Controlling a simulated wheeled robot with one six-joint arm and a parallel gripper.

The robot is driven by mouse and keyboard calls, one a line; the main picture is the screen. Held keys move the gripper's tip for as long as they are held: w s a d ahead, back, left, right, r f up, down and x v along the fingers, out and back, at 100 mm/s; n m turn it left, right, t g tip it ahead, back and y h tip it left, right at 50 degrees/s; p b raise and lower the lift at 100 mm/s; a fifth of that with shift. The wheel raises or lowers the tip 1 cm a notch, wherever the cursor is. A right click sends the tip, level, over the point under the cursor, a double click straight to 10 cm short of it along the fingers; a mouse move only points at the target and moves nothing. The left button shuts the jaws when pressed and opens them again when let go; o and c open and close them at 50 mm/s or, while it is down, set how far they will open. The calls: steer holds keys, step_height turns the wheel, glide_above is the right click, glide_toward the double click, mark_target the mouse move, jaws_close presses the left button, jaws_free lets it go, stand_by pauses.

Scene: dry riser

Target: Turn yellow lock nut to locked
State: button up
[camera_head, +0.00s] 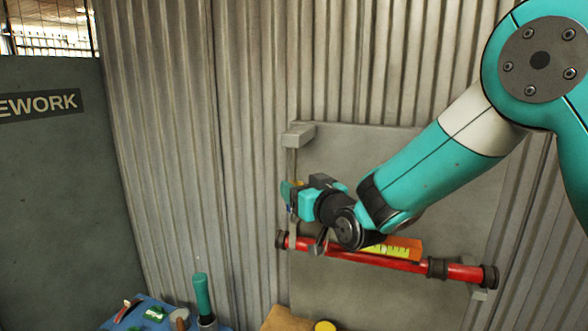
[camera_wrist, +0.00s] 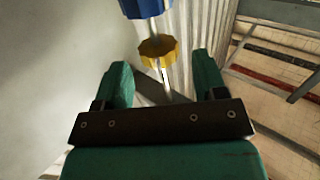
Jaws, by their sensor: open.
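The yellow lock nut (camera_wrist: 158,50) has a scalloped rim and sits on a pale rod in the wrist view. A blue nut-like piece (camera_wrist: 146,8) is on the same line above it, cut off by the top edge. My gripper (camera_wrist: 163,70) is open and empty. Its two green fingers stand apart, with the yellow nut a little beyond the gap between them and no visible contact. In the head view my gripper (camera_head: 289,198) is at the left side of a grey panel, and my wrist largely hides the place there. The nut's lock position cannot be read.
A red pipe (camera_head: 455,272) with dark end fittings runs across the grey panel (camera_head: 440,215), just below my wrist. A grey bracket (camera_head: 299,134) juts out at the panel's top left. A blue box (camera_head: 150,315) with tools is low at the left. Corrugated wall stands behind.

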mark_target(294, 182)
steer(key=shift+p+x, duration=0.6)
steer(key=shift+x, duration=1)
steer(key=c, duration=0.9)
